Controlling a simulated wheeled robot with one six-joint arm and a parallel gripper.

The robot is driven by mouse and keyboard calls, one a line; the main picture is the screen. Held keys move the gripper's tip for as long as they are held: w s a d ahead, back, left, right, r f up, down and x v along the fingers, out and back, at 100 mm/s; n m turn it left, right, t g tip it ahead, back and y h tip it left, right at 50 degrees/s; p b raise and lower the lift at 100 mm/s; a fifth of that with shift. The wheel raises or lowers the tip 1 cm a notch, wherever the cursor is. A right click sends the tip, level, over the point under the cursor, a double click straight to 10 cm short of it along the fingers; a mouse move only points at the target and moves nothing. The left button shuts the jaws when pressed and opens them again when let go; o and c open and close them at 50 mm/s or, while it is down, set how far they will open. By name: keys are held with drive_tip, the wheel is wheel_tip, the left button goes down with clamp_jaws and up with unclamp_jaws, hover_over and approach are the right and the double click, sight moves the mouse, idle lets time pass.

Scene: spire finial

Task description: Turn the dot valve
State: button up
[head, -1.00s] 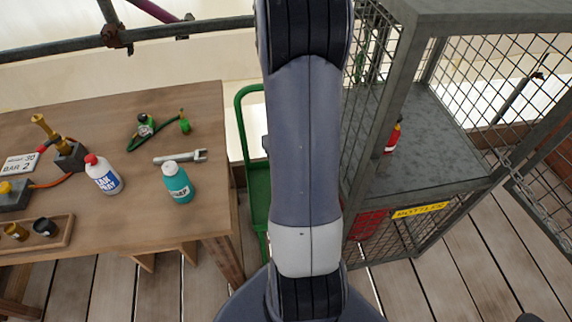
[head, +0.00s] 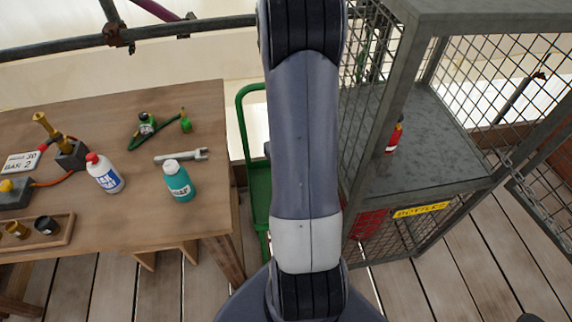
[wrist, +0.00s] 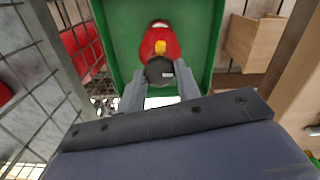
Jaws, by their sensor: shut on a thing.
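In the wrist view, my gripper (wrist: 158,84) is shut on a dark round valve knob (wrist: 158,70), with one finger on each side. A small pale mark shows on the knob's near side; I cannot tell whether it is a dot. The knob sits at the near end of a red bottle (wrist: 160,42) with a yellow part (wrist: 160,47) between them. The bottle is in a green trolley (wrist: 118,32). In the head view my arm hides the gripper, knob and bottle, and only the left side of the green trolley (head: 244,110) shows.
A mesh cage (head: 408,22) stands right of my arm, with a small red bottle (head: 394,138) on its shelf.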

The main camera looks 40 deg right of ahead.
drive_tip(key=shift+c, duration=1.3)
drive_tip(key=shift+m+b, duration=0.3)
drive_tip(key=shift+m, duration=0.2)
drive_tip(key=o, duration=1)
drive_tip(key=shift+c, duration=0.2)
drive_tip(key=shift+r, duration=0.1)
wheel_tip(320, 180, up, 11)
drive_tip(key=shift+f, duration=0.2)
